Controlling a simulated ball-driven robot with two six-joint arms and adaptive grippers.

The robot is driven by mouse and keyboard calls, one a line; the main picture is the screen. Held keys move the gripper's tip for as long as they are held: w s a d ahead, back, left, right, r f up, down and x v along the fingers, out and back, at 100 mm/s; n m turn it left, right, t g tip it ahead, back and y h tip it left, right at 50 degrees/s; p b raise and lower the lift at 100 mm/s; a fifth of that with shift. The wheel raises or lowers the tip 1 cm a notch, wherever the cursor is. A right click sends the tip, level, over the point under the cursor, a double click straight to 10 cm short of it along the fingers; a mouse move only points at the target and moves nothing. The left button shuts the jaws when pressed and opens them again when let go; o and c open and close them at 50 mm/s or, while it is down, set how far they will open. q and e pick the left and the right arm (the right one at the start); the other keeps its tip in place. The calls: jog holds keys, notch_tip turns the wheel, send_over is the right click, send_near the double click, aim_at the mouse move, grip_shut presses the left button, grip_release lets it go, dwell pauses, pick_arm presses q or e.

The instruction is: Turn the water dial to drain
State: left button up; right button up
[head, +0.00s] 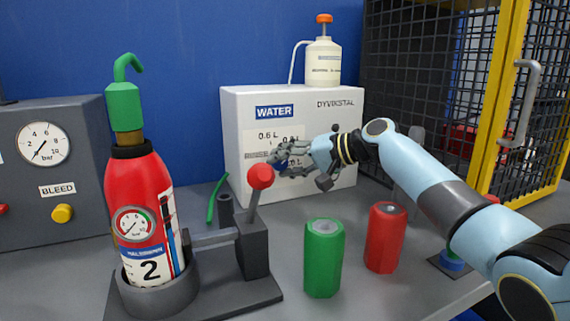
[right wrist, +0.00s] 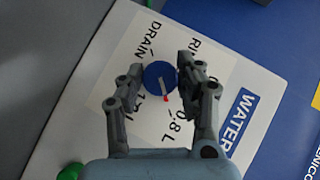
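The white water unit (head: 235,135) stands at the back with a blue WATER label (head: 274,112). Its blue dial (right wrist: 158,74) shows in the right wrist view, with a pale bar whose red tip is on the 0.8 L side, away from the word DRAIN (right wrist: 149,40). My right gripper (head: 282,158) is in front of the unit's face and hides the dial in the head view. In the right wrist view its fingers (right wrist: 160,75) are apart on either side of the dial; the right one looks very close to it. My left gripper is not in view.
A red extinguisher (head: 140,195) stands in a holder beside a red-knobbed lever (head: 260,177). Green (head: 323,258) and red (head: 386,238) canisters stand in front of the unit. A bottle (head: 323,62) sits on top. A mesh cage (head: 430,70) is at right.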

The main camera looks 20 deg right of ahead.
jog(key=c, duration=0.4)
jog(key=shift+a+r+n+g+h+p, duration=0.1)
jog(key=shift+n+g+h+p, duration=0.15)
jog(key=shift+n+h+p, duration=1.6)
jog(key=shift+a+m+g+h+p, duration=0.2)
jog(key=shift+h+p, duration=0.55)
jog(key=shift+p, duration=2.55)
jog(key=shift+c, duration=0.2)
jog(key=shift+d, duration=0.2)
jog(key=o, duration=1.1)
jog(key=shift+o, duration=0.2)
